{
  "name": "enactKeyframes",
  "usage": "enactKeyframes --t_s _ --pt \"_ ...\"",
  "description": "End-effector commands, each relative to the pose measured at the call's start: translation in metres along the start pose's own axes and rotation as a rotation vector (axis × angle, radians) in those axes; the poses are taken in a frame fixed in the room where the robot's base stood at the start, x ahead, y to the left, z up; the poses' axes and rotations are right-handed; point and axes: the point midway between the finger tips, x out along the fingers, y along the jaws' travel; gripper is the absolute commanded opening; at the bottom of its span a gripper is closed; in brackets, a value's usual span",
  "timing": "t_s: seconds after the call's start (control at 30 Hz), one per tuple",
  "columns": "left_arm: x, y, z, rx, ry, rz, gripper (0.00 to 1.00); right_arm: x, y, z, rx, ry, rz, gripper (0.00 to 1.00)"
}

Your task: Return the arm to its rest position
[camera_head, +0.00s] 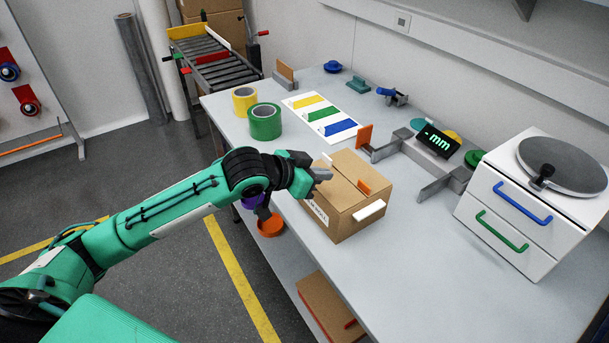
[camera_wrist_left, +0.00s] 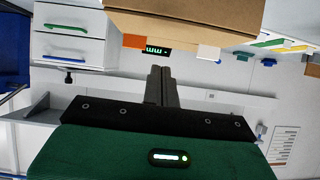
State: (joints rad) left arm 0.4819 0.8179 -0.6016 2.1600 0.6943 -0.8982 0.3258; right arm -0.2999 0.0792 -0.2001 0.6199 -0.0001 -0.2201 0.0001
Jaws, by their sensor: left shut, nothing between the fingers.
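The fingers are shut and empty. In the left wrist view the shut fingers (camera_wrist_left: 160,85) point ahead, with the box (camera_wrist_left: 190,18) close by at the top. I cannot tell whether the fingers touch the box. My right gripper is in neither view.
The grey table (camera_head: 430,265) holds a green tape roll (camera_head: 265,122), a yellow tape roll (camera_head: 244,100), a measuring device (camera_head: 437,141) and a white drawer unit (camera_head: 510,215). A roller conveyor (camera_head: 215,68) stands behind. The floor left of the table is mostly clear.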

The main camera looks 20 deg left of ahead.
Motion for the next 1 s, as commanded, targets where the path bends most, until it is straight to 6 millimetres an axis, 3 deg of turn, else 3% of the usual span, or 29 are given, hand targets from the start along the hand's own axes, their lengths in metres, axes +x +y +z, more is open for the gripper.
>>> enactKeyframes --t_s 0.1,0.3,0.67,0.77,1.0 --pt "-0.023 -0.001 0.002 0.003 -0.001 -0.002 0.0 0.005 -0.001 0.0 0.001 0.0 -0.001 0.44" --pt "-0.047 -0.001 0.001 0.001 -0.001 -0.001 0.0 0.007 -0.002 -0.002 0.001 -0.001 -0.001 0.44" --pt "-0.054 0.004 0.005 -0.002 -0.006 0.002 0.0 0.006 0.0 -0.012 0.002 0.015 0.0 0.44" --pt "-0.048 0.014 0.021 -0.005 -0.026 0.002 0.0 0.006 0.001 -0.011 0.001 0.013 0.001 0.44" --pt "-0.037 0.051 0.089 -0.036 -0.125 -0.035 0.0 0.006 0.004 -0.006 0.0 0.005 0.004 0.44"
